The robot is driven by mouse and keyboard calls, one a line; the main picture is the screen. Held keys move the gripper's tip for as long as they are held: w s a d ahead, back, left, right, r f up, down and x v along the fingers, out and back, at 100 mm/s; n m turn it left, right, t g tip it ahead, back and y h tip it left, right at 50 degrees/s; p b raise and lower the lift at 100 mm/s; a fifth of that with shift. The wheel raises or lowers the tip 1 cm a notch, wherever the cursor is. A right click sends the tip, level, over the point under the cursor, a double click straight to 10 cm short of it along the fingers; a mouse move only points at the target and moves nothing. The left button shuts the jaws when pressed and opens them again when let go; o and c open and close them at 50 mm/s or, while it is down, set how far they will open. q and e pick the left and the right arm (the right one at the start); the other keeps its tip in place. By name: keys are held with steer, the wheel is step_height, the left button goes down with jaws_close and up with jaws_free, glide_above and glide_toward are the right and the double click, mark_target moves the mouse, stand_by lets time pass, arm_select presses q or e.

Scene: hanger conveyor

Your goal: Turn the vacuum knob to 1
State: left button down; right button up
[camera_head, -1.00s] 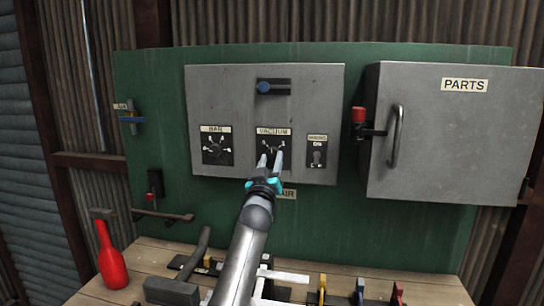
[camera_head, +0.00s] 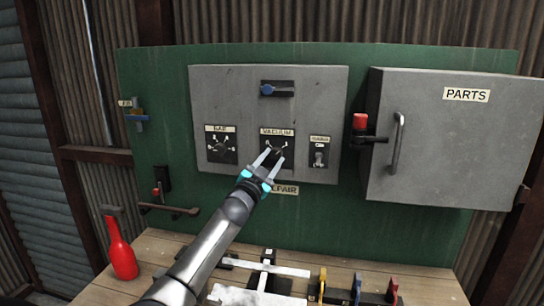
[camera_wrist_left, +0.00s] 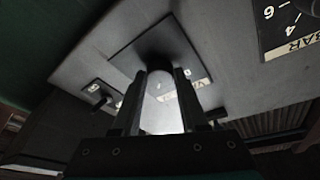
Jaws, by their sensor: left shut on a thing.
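The vacuum knob (camera_head: 279,150) sits on a black dial plate under the VACUUM label (camera_head: 277,132), in the middle of the grey panel. My left gripper (camera_head: 274,153) is at this dial, its two fingers shut on the knob. In the left wrist view the fingers (camera_wrist_left: 164,85) stand on both sides of the knob (camera_wrist_left: 163,54), against its black plate. The fingers hide much of the dial, so I cannot read the knob's setting. My right gripper is not in view.
The BAR dial (camera_head: 221,145) is left of the vacuum dial, and a small toggle switch (camera_head: 319,154) is right of it. A blue-handled switch (camera_head: 277,89) is above. The PARTS cabinet (camera_head: 455,140) juts out at right. A red bottle (camera_head: 122,252) stands on the workbench (camera_head: 150,250).

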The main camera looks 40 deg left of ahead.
arm_select(q)
steer(key=shift+m, duration=0.5)
steer(key=shift+c, duration=2.2)
jaws_free()
steer(key=shift+s+d+f, duration=0.15)
steer(key=shift+s+f, duration=0.05)
steer(key=shift+s, duration=0.3)
steer(key=b+v, duration=0.1)
steer(key=v, duration=1.3)
steer(key=shift+s, duration=0.2)
steer(key=shift+r, duration=0.15)
